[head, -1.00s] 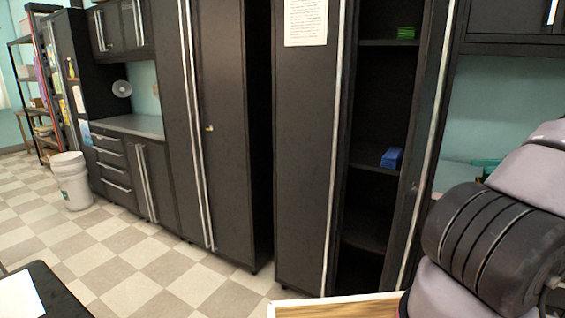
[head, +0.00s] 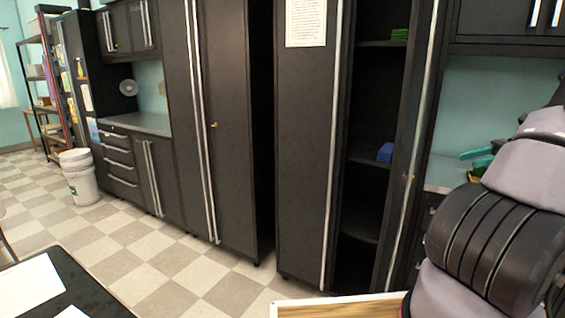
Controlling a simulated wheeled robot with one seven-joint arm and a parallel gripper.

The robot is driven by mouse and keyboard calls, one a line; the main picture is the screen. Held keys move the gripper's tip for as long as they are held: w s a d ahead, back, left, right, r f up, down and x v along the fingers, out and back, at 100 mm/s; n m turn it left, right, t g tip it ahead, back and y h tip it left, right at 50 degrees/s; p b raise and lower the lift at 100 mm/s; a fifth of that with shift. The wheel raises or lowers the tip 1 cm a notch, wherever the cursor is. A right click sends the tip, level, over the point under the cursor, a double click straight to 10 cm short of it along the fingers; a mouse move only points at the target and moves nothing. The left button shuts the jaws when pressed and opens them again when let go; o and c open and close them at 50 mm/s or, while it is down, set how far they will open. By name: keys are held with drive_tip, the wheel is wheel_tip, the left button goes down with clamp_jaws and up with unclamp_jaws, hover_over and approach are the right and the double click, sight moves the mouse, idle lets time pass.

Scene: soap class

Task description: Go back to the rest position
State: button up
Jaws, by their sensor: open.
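My gripper is not in view. Only part of my own arm (head: 500,235), grey with a black ribbed joint, shows at the right edge of the head view. A tall black cabinet (head: 305,160) stands ahead with its right door ajar. Inside it, a blue object (head: 385,152) sits on a middle shelf and a green object (head: 399,34) sits on a higher shelf.
A black table with white paper (head: 28,286) is at the lower left. A wooden-topped surface with a white edge (head: 335,309) is at the bottom centre. A white bucket (head: 80,178) stands at the left. Checkered floor (head: 150,250) is clear between. Green items (head: 478,153) lie on a counter at the right.

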drive_tip(key=s+a+r+n+t+h, duration=0.2)
drive_tip(key=a+r+n+h, duration=0.2)
drive_tip(key=a, duration=0.5)
drive_tip(key=s+a+r+n+t+h, duration=0.3)
drive_tip(key=a+r+n+h, duration=0.1)
drive_tip(key=a, duration=0.6)
drive_tip(key=s+a+r+n+t+h, duration=0.2)
drive_tip(key=a+r+h, duration=0.4)
drive_tip(key=a, duration=0.3)
drive_tip(key=n+t, duration=0.1)
drive_tip(key=n, duration=0.1)
drive_tip(key=shift+s+a+r+n, duration=0.15)
drive_tip(key=shift+s+r+n, duration=0.2)
drive_tip(key=shift+s+n, duration=0.05)
